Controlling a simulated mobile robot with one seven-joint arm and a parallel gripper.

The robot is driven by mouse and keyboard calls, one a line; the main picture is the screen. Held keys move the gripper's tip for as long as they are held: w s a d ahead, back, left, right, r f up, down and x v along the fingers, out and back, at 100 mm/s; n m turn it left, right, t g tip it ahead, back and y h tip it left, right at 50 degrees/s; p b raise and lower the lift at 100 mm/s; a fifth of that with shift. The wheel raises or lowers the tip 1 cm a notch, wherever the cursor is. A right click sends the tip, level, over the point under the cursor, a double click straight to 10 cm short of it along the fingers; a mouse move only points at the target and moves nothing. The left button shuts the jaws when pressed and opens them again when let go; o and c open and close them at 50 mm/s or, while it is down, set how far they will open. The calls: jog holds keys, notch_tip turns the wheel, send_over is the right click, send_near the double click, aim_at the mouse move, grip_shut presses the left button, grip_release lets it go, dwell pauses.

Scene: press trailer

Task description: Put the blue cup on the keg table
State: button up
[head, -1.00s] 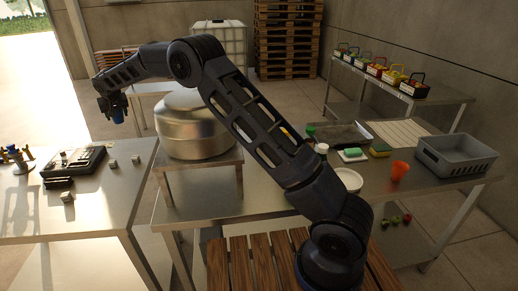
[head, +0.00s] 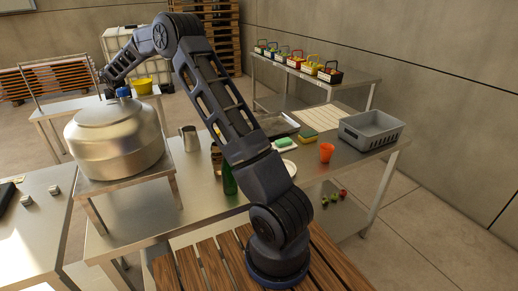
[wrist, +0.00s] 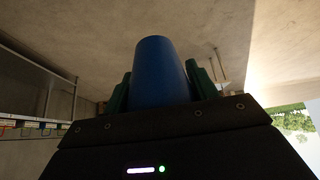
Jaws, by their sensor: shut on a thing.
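My gripper (head: 119,88) is shut on the blue cup (head: 123,92). In the head view the cup appears just above the top of the large metal keg (head: 115,140), and I cannot tell whether it is over or behind it. In the wrist view the blue cup (wrist: 162,70) stands between the two green fingers (wrist: 160,88), which touch its sides. The keg rests on a low stand (head: 150,172), whose legs stand on the left end of the long steel table (head: 205,195).
A yellow bowl (head: 142,86) is on a table behind the keg.

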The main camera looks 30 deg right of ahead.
jog(key=w+d+r+m+h, duration=0.1)
jog(key=w+d+m+h, duration=0.15)
jog(key=d, duration=2.85)
jog(key=s+d+r+m, duration=0.1)
jog(key=s+d, duration=0.3)
jog(key=d, duration=0.6)
jog(key=s+d+m, duration=0.1)
jog(key=s+d, duration=0.3)
jog(key=d, duration=0.5)
jog(key=s+d+r+m, duration=0.1)
jog(key=s+d, duration=0.2)
jog(key=d, duration=0.7)
jog(key=s+d+r+m+g+h, duration=0.1)
jog(key=s+d+m+h, duration=0.15)
jog(key=s+d, duration=1.85)
jog(key=s+d+f+m, duration=0.1)
jog(key=s+d, duration=0.2)
jog(key=s, duration=0.6)
jog(key=s+d+m+g+h, duration=0.1)
jog(key=s+d, duration=0.3)
jog(key=s, duration=0.5)
jog(key=s+d+f+m, duration=0.1)
jog(key=s+d, duration=0.2)
jog(key=s, duration=0.6)
jog(key=shift+s+f, duration=0.1)
jog(key=shift+f, duration=7.95)
